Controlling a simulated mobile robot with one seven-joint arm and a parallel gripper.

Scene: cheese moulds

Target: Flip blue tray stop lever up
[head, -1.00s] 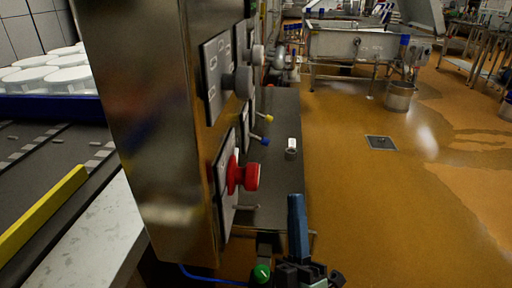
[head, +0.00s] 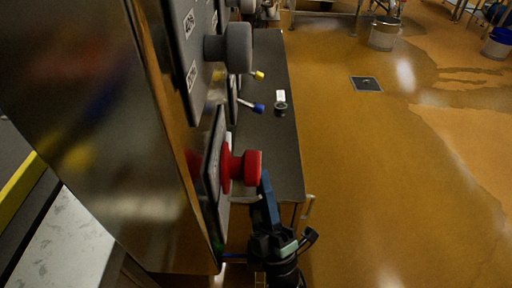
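The blue-tipped lever (head: 257,108) sticks out to the right from the side of the steel control cabinet, pointing roughly level with a slight downward slant. My gripper (head: 264,188), dark with a blue finger, is in the lower middle, nearer to me than the lever and below it in the picture. Its fingertip shows just beside and below the red button (head: 250,167); I cannot tell whether they touch. The gripper is apart from the blue lever. It is seen nearly edge-on, so its opening cannot be made out.
A yellow-tipped lever (head: 258,75) sits beyond the blue one. A large grey knob (head: 236,48) and the red button project from the cabinet (head: 110,110). A dark bench (head: 270,145) with a small round item (head: 280,108) stands behind. Open orange floor (head: 360,190) lies right.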

